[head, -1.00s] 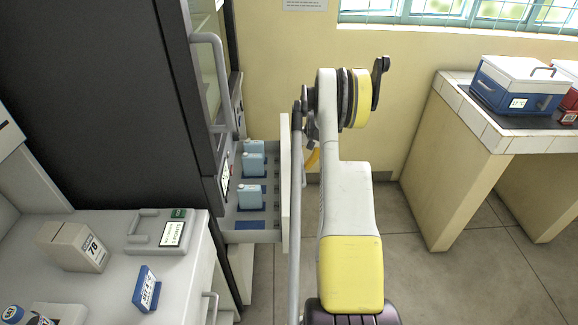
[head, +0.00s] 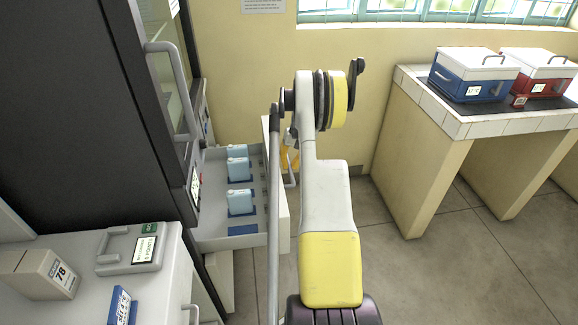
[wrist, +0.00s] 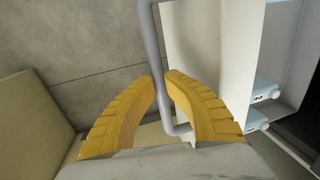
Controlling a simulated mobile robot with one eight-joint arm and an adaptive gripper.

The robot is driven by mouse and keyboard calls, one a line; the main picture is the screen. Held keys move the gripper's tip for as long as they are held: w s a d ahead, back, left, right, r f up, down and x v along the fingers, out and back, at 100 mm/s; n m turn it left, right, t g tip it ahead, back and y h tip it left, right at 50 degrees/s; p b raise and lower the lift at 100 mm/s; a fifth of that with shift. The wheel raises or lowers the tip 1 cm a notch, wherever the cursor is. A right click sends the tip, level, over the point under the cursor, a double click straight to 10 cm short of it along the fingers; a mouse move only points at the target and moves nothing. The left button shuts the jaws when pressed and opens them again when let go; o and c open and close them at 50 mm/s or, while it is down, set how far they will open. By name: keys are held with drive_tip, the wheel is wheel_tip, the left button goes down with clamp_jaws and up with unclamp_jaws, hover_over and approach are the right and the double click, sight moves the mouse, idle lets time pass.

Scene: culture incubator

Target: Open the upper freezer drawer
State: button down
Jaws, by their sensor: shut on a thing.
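The upper freezer drawer (head: 218,242) stands pulled out from the dark-framed freezer, with several light blue bottles (head: 240,202) in it. Its white front panel (head: 281,226) is partly hidden behind my arm in the head view. My gripper (head: 289,158) is at the outer side of that front. In the wrist view its yellow fingers (wrist: 162,92) are closed around the grey bar handle (wrist: 152,45) of the drawer. The drawer front (wrist: 212,70) and two bottles (wrist: 262,105) show to the right there.
A grey counter (head: 160,285) with a box marked 78 (head: 42,273) and a label holder stands at the lower left. A tiled bench (head: 445,118) with a blue cool box (head: 470,80) and a red cool box (head: 540,72) is at the right. The floor between is clear.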

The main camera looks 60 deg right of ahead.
drive_tip(key=c, duration=1.4)
unclamp_jaws()
drive_tip(key=shift+f, duration=0.1)
drive_tip(key=r, duration=0.4)
drive_tip(key=s+d+r, duration=0.1)
drive_tip(key=r, duration=0.7)
drive_tip(key=shift+s+d, duration=0.25)
drive_tip(key=shift+s, duration=0.15)
